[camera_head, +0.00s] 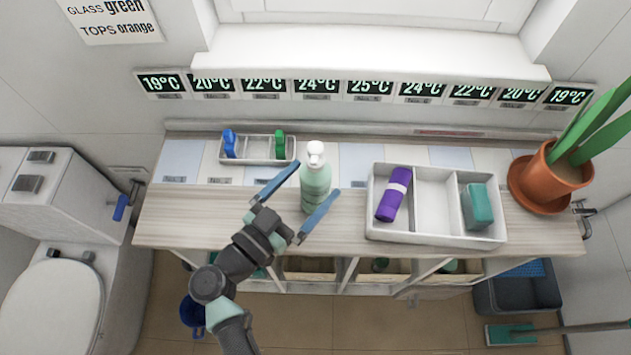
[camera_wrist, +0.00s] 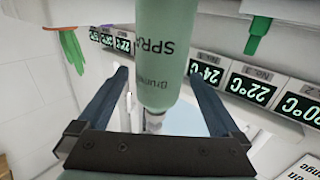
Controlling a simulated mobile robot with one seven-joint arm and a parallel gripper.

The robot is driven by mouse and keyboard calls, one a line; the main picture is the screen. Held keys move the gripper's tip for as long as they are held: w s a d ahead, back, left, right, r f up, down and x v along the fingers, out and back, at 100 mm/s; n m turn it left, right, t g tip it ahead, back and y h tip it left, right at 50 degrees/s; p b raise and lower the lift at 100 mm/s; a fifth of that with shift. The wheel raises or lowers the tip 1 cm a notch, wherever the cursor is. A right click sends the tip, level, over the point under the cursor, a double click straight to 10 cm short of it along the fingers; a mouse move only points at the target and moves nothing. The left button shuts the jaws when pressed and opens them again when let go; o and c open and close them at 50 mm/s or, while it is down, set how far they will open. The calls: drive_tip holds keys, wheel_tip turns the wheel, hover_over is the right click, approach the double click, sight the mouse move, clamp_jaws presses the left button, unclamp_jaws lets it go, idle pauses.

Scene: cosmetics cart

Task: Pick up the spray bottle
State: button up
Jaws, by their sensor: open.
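The spray bottle (camera_head: 316,184) is pale green with a white top and stands upright on the wooden counter (camera_head: 200,215). My gripper (camera_head: 304,185) is open, with its two blue fingers on either side of the bottle. In the wrist view the bottle (camera_wrist: 165,50), with dark "SPRAY" lettering, appears upside down between the spread fingers of my gripper (camera_wrist: 158,80). The bottle's base is partly hidden by a finger in the head view.
A white divided tray (camera_head: 432,208) at right holds a purple roll (camera_head: 393,194) and a teal block (camera_head: 477,206). A small tray (camera_head: 258,150) behind holds a blue item (camera_head: 229,143) and a green item (camera_head: 280,144). A potted plant (camera_head: 552,178) stands at the right end. The counter's left end is clear.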

sight(326, 168)
drive_tip(key=x, duration=0.5)
drive_tip(key=shift+s, duration=0.1)
drive_tip(key=shift+r, duration=0.1)
clamp_jaws()
